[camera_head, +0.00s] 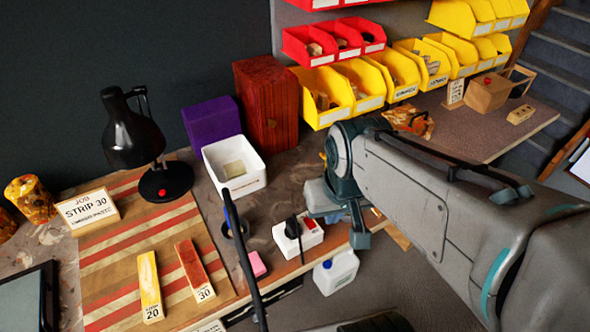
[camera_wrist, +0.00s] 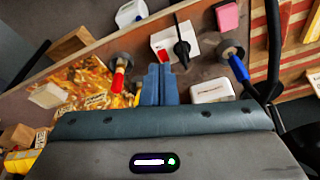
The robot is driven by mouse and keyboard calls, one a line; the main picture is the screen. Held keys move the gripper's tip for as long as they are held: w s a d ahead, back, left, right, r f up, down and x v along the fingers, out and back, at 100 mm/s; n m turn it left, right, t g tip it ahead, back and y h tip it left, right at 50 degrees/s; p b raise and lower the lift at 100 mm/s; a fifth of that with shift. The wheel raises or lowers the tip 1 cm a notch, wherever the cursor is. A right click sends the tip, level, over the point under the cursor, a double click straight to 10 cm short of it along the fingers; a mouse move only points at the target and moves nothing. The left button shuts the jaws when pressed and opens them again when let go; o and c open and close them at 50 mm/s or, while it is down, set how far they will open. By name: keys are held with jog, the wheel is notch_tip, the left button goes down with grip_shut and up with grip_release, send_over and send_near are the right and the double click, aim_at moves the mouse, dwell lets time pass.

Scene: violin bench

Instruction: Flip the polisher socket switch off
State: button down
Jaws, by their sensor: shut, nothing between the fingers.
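The polisher socket (camera_head: 288,246) is a white block near the bench's front edge, with a black plug (camera_head: 293,228) and cord in it and a red switch (camera_head: 310,224) beside the plug. In the wrist view the socket (camera_wrist: 189,31) is just beyond my fingertips, with the red switch (camera_wrist: 163,54) close to them and the black plug (camera_wrist: 182,48) to its right. I cannot tell the switch's position or whether my fingers touch it. My gripper (camera_wrist: 158,68) is shut and empty. In the head view my gripper (camera_head: 359,240) is right of the socket.
A red-handled tool (camera_wrist: 119,78) stands left of my fingers and a blue-handled one (camera_wrist: 238,68) right. A white tub (camera_head: 240,185), a pink block (camera_head: 257,264) and a white jug (camera_head: 336,272) are near. A black lamp (camera_head: 132,140) stands left.

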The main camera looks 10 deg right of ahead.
jog(key=n+g, duration=0.1)
jog(key=n, duration=2.1)
send_over(307, 219)
jog(key=s, duration=0.2)
jog(key=shift+d+f, duration=0.2)
jog(key=shift+f, duration=0.85)
jog(key=shift+d+f, duration=0.15)
jog(key=shift+f, duration=0.9)
jog(key=f, duration=0.4)
jog(key=w+f+b, duration=0.1)
jog(key=f, duration=0.4)
jog(key=f+b, duration=0.1)
jog(key=f, duration=0.4)
jog(key=shift+w+a, duration=0.25)
jog(key=shift+w, duration=0.05)
